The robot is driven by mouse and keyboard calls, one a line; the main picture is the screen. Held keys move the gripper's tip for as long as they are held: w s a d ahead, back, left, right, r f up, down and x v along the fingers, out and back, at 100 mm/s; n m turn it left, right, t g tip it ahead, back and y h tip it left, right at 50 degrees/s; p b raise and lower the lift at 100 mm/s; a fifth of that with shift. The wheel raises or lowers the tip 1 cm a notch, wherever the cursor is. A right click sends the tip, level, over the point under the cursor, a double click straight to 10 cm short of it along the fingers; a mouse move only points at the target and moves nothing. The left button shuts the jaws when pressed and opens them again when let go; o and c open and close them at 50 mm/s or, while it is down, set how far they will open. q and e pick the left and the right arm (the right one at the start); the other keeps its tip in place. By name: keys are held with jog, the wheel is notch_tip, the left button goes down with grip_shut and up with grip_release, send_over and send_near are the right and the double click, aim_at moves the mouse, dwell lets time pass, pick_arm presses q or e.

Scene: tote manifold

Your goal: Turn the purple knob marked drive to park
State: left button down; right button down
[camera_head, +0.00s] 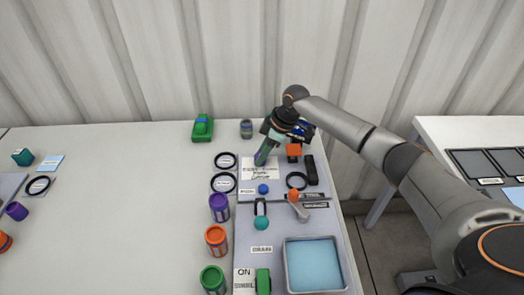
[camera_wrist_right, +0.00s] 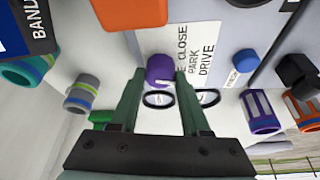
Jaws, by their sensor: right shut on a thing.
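The purple knob (camera_wrist_right: 160,68) sits between the fingertips of my right gripper (camera_wrist_right: 160,78) in the right wrist view. Beside it is a white label (camera_wrist_right: 198,66) with the words CLOSE, PARK and DRIVE. In the head view my right gripper (camera_head: 262,158) reaches down to the panel and is shut on the knob, which is mostly hidden by the fingers. The label (camera_head: 260,172) lies just in front of it. I cannot tell which word the knob points to. My left gripper is not in view.
An orange block (camera_head: 293,150) and a black bar (camera_head: 311,169) are close on the right. Jars and rings stand left; the table's left middle is clear.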

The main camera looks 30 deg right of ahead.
jog(key=shift+n+g+y+b, duration=0.3)
jog(key=shift+n+g+b, duration=0.15)
jog(key=shift+n, duration=1.05)
jog(key=shift+c, duration=1.9)
grip_release()
jog(key=shift+r, duration=0.1)
jog(key=v, duration=1.2)
jog(key=shift+r, duration=0.15)
